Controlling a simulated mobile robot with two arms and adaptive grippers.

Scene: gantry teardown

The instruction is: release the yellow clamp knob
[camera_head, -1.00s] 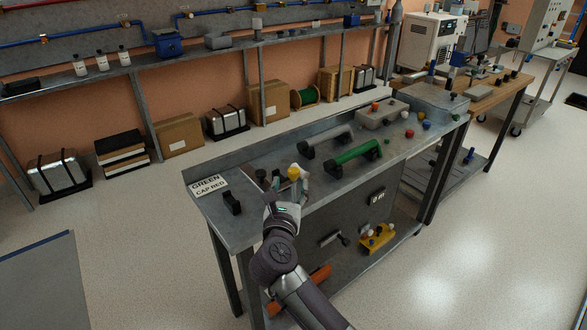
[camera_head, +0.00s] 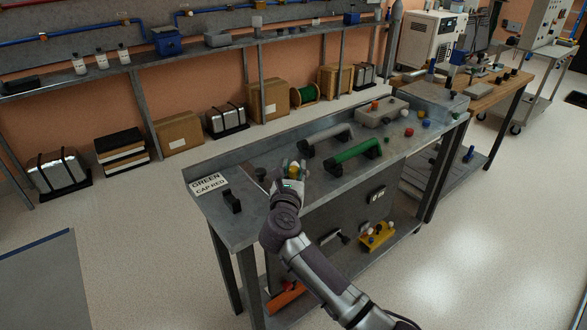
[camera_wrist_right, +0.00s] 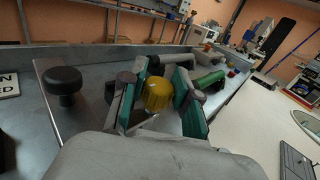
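The yellow clamp knob (camera_head: 293,171) stands near the front left of the grey workbench. In the right wrist view the yellow knob (camera_wrist_right: 158,94) is upright between the two green-padded fingers. My right gripper (camera_head: 293,174) reaches in from the front, one finger on each side of the knob. In the wrist view my right gripper (camera_wrist_right: 162,95) looks open; whether a pad touches the knob is hard to tell. The clamp's lower part is mostly hidden by the gripper. My left gripper is not in view.
A black knob (camera_wrist_right: 63,82) stands left of the gripper. A sign (camera_head: 208,184) and a black block (camera_head: 231,201) are on the bench's left end. A green handle (camera_head: 352,155) and a grey handle (camera_head: 326,138) lie to the right. Floor is clear in front.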

